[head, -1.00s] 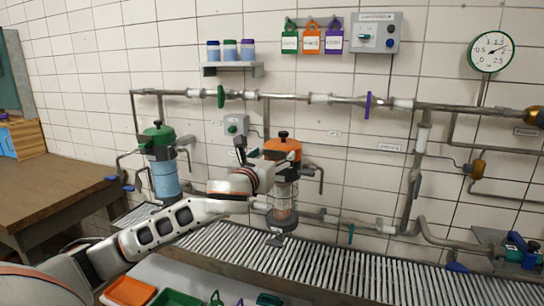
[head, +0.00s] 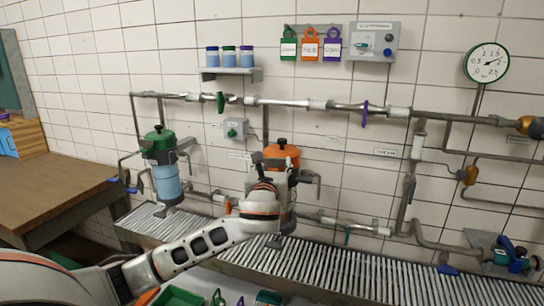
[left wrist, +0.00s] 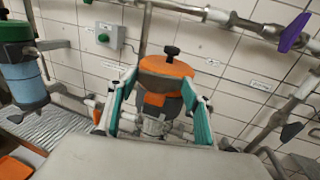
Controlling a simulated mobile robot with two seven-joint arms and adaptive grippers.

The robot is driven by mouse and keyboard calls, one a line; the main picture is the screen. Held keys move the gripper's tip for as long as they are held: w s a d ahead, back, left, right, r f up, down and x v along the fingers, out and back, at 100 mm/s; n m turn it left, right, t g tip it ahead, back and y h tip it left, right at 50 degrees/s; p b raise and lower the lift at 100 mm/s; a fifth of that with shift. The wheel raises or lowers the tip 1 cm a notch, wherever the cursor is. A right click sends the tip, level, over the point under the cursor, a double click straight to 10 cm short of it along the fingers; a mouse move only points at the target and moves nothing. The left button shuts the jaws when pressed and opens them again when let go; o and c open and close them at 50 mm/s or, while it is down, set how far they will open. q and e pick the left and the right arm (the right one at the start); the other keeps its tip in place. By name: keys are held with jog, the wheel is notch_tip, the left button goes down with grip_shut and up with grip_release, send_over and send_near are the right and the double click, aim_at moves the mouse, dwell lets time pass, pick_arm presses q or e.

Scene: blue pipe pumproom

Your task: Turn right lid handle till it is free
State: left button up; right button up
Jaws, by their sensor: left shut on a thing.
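The right canister has an orange lid (head: 281,152) with a black knob on top. The lid also shows in the left wrist view (left wrist: 167,67), above a grey body and a clear lower section. My left gripper (head: 268,174) is in front of this canister and hides much of it in the head view. In the left wrist view, its two green-padded fingers (left wrist: 160,85) stand one on each side of the lid and upper body, closed on the lid. The exact contact is hard to see. My right gripper is not in view.
A green-lidded canister (head: 160,140) stands to the left. Pipes with a green valve (head: 221,103) and a purple valve (head: 365,113) run along the tiled wall. A slatted grate (head: 330,268) lies below. A wooden table (head: 60,190) is at the left.

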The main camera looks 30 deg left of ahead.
pick_arm(q)
jog(key=shift+w+d+n+g+y, duration=0.1)
jog(key=shift+n+g+y, duration=0.8)
jog(key=shift+y, duration=0.4)
jog(key=o, duration=1.1)
jog(key=shift+d, duration=0.15)
jog(key=shift+s+d+f, duration=0.1)
jog(key=shift+s+d, duration=0.1)
jog(key=shift+s, duration=0.15)
jog(key=v, duration=1.1)
jog(key=shift+s, duration=0.1)
